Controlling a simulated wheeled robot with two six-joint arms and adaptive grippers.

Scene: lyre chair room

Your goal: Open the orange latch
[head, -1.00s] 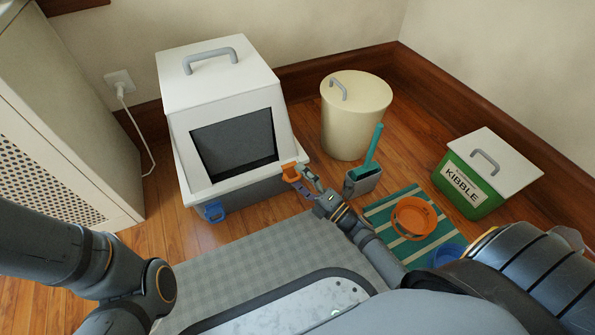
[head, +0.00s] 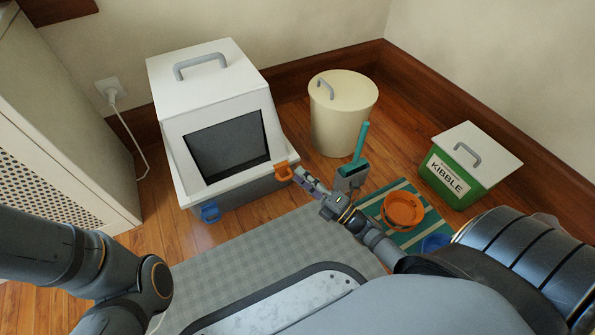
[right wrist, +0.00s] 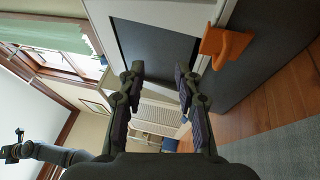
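The orange latch (head: 284,171) is on the front right corner of the white and grey litter box (head: 237,189). It also shows in the right wrist view (right wrist: 228,46), where I cannot tell how firmly it is fastened. My right gripper (head: 299,175) is beside the latch, on its right in the head view. In the right wrist view its two fingers (right wrist: 160,72) are apart with nothing between them, and the latch lies outside them, right of the right finger. My left gripper is outside the head view; a dark arm end, likely it, shows small in the right wrist view (right wrist: 16,147).
A cream bin (head: 342,120), a scoop holder with a teal handle (head: 360,143), a striped mat with an orange bowl (head: 402,208) and a green kibble box (head: 449,176) stand right. A grey mat (head: 250,255) lies in front.

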